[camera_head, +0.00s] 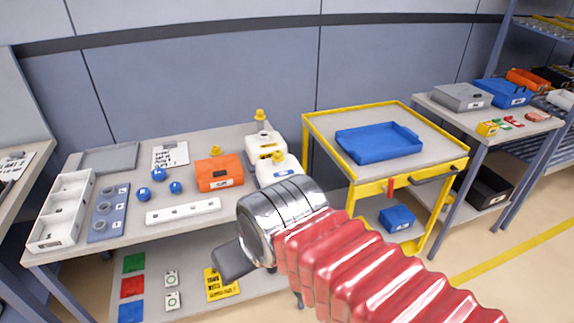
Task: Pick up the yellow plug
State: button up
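Small yellow plug-like pieces show on the left table: one (215,151) on top of an orange container (219,174), one (260,115) on top of the rear white jug (265,143), and one (277,157) on the front white jug (278,172). I cannot tell which is the yellow plug. My arm, with a red bellows sleeve and a chrome joint, reaches in from the lower right. The dark grey end of my gripper (233,262) points down and left at the table's front edge, apart from these pieces. Its fingers are not clear, and the chrome joint hides part of the table.
The left table (125,219) also holds a white compartment tray (62,212), a blue rack with rings (107,214), several blue knobs (157,174) and a white strip (183,212). A yellow-edged cart (438,160) with a blue tray (379,143) stands right, beside another table.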

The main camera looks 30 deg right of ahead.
aim_at(277, 156)
jog(key=k, duration=1)
jog(key=z, duration=0.3)
jog(key=i, duration=2.15)
jog(key=u, duration=0.35)
